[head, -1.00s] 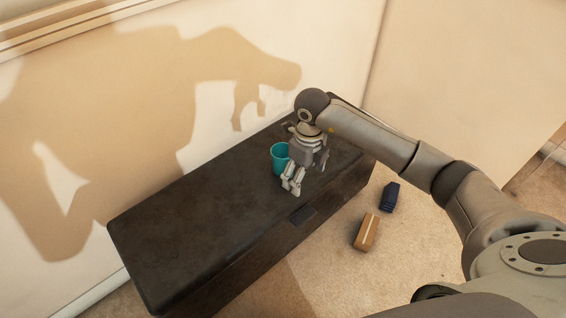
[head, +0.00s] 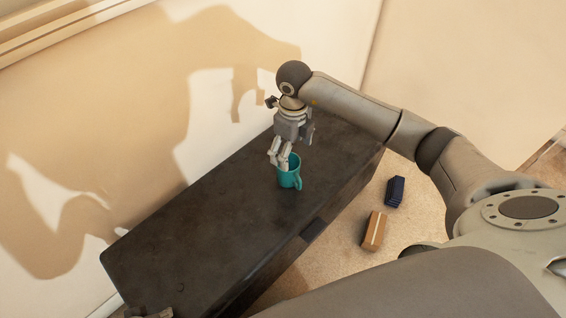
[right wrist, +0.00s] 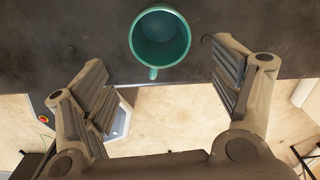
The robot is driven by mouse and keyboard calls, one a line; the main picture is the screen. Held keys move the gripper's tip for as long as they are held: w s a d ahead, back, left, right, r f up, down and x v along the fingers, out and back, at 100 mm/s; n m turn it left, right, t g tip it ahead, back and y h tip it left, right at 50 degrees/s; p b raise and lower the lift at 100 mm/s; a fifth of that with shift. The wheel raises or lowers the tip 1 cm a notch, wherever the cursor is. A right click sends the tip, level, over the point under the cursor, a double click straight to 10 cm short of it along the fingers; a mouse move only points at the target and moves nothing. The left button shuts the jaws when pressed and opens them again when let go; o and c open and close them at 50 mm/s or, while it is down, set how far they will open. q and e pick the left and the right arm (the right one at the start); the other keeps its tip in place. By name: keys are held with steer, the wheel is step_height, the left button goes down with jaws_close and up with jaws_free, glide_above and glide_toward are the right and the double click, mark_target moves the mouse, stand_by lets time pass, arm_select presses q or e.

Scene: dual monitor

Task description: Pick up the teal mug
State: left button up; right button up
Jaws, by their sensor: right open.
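The teal mug (head: 291,177) stands upright on the dark bench (head: 210,220), its handle facing the front of the bench. My right gripper (head: 280,155) is at the mug's far side, fingers pointing down; in the head view they overlap its rim, and contact is unclear. In the right wrist view the mug (right wrist: 160,40) sits open end toward the camera, ahead of and between the spread fingers of the empty right gripper (right wrist: 160,65). A small grey part at the bottom left of the head view may be my left gripper (head: 152,313); its fingers are not readable.
A brown box (head: 374,231) and a dark blue object (head: 395,191) lie on the carpet right of the bench. The wall (head: 120,110) runs close behind the bench. The bench top around the mug is clear.

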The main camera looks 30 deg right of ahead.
arm_select(q)
steer(key=shift+w, duration=0.25)
steer(key=shift+w+r, duration=0.1)
steer(key=shift+r, duration=0.1)
steer(key=b+v, duration=0.1)
steer(key=v, duration=0.2)
steer(key=shift+r, duration=0.35)
arm_select(e)
glide_toward(290, 167)
steer(key=s+a+f, duration=0.1)
steer(key=s+f, duration=0.1)
steer(key=s, duration=0.1)
steer(key=shift+a+f, duration=0.1)
steer(key=shift+a, duration=0.25)
arm_select(q)
steer(key=shift+s+a+r+b, duration=0.1)
steer(key=shift+s+r+b, duration=0.3)
steer(key=shift+r, duration=0.25)
arm_select(e)
step_height(290, 167, down, 2)
steer(key=shift+f, duration=0.2)
arm_select(q)
steer(key=shift+f, duration=0.3)
arm_select(e)
step_height(290, 167, down, 2)
steer(key=shift+f, duration=0.2)
steer(key=shift+r, duration=0.1)
steer(key=c, duration=1.3)
